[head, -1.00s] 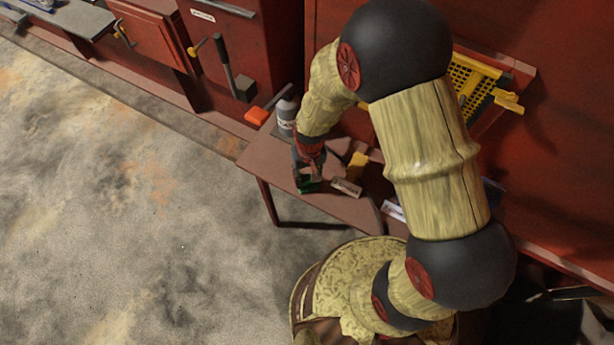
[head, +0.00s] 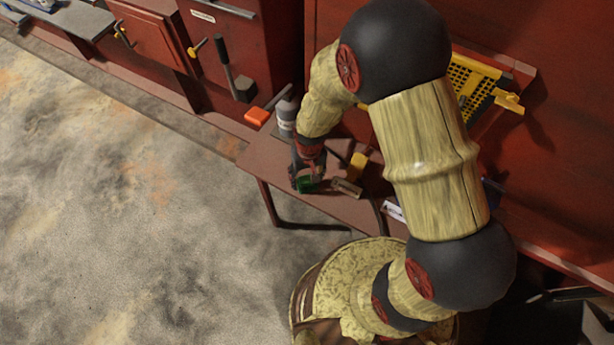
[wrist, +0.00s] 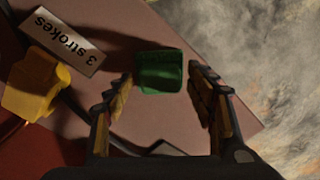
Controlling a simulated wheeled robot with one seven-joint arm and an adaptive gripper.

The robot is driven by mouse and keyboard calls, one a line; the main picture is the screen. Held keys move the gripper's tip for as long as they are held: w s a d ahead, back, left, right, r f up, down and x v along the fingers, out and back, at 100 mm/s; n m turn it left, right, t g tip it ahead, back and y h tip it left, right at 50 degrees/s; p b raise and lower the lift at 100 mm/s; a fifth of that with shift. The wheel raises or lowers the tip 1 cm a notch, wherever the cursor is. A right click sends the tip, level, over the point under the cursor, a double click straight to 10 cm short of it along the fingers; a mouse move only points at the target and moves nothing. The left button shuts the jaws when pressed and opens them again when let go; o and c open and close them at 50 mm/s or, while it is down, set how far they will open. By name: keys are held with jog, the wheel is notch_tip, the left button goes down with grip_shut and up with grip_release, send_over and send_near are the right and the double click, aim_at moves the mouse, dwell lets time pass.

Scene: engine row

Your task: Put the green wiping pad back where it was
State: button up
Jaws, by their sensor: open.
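The green wiping pad (head: 308,185) rests on the narrow red-brown bench (head: 268,167), close to its front edge. In the wrist view the pad (wrist: 160,72) lies between and a little beyond the fingertips of my gripper (wrist: 160,83). The fingers stand apart on either side of it, with gaps showing. In the head view my gripper (head: 307,180) is over the pad and partly hides it. I cannot tell how high the fingertips are above the bench.
A card reading "3 strokes" (wrist: 64,42) and a yellow object (wrist: 36,84) lie beside the pad. A grey bottle (head: 286,118) and an orange object (head: 257,116) stand to the left. A dark cable (head: 379,216) runs nearby.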

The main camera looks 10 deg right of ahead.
notch_tip(320, 180, up, 13)
jog(key=p, duration=0.2)
notch_tip(320, 180, up, 17)
jog(key=t, duration=0.3)
send_over(308, 177)
jog(key=s+d, duration=0.2)
jog(key=d, duration=0.4)
jog(key=s+d+r+t, duration=0.1)
jog(key=s+d+r, duration=0.1)
jog(key=s+r, duration=0.3)
jog(key=s+d+r+m+t, duration=0.1)
jog(key=s+d+r, duration=0.2)
jog(key=s+r, duration=0.2)
jog(key=shift+s+d+r+t, duration=0.3)
jog(key=shift+s+r, duration=0.1)
jog(key=shift+r, duration=0.2)
